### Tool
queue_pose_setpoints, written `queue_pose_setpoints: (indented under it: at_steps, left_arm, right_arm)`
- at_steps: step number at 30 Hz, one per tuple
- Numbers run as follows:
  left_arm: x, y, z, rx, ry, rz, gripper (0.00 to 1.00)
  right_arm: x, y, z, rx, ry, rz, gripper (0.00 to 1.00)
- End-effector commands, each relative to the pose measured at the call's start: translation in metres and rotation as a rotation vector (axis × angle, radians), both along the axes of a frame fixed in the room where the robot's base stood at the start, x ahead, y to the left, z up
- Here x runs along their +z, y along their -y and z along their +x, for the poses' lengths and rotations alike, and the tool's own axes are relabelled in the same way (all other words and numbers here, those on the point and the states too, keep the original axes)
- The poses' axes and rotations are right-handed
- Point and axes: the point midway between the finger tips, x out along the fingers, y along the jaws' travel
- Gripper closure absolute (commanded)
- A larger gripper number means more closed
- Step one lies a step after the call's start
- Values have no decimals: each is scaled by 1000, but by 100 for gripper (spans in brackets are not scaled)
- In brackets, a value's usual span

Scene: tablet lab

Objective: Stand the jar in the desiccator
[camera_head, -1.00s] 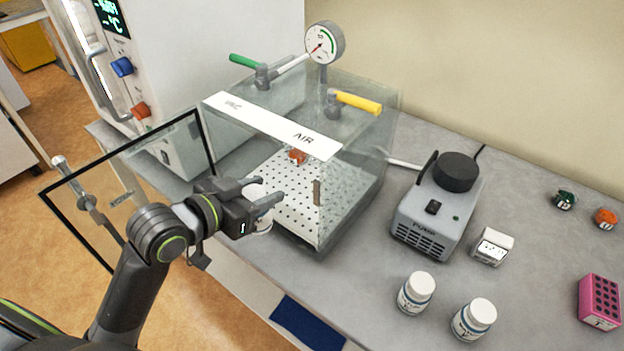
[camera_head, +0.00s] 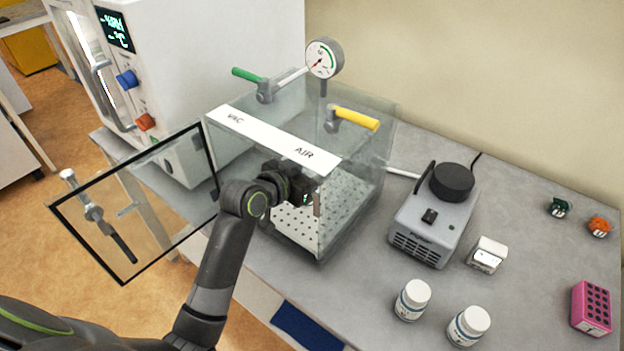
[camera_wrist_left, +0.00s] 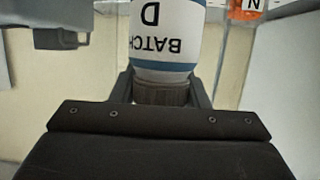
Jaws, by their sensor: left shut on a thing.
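The desiccator (camera_head: 384,160) is a clear box with a perforated white floor (camera_head: 345,195), a white VAC/AIR strip, and green and yellow valve handles on top. Its glass door (camera_head: 150,215) hangs open to the left. My left gripper (camera_head: 308,188) reaches through the open front, above the floor. In the left wrist view, the left gripper (camera_wrist_left: 160,95) is shut on a white jar (camera_wrist_left: 167,35) with a blue band and a "BATCH D" label, around its ribbed cap. In the head view the gripper hides the jar. Whether the jar touches the floor cannot be told. My right gripper is out of view.
An orange object (camera_wrist_left: 245,8) shows beyond the jar in the left wrist view. A pump (camera_head: 430,220) stands right of the desiccator. Two white jars (camera_head: 412,300) (camera_head: 468,326), a small white box (camera_head: 487,255) and a pink rack (camera_head: 591,307) stand on the bench.

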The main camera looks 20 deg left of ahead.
Motion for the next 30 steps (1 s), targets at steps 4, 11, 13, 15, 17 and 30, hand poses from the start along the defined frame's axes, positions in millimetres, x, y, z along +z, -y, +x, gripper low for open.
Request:
queue_pose_setpoints:
  at_steps: [4,11,13,15,17,30]
  left_arm:
    - [-25,0,-1,3,-7,-2,84]
    - [-34,1,3,2,-1,0,84]
    - [-34,1,3,2,0,1,84]
    - [-34,1,3,2,0,1,84]
    - [-34,1,3,2,-1,1,84]
    - [-37,1,3,2,-2,1,37]
  right_arm:
    - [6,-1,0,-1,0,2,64]
    - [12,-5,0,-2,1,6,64]
    - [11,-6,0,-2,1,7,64]
    - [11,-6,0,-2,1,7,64]
    - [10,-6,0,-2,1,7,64]
    - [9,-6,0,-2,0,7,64]
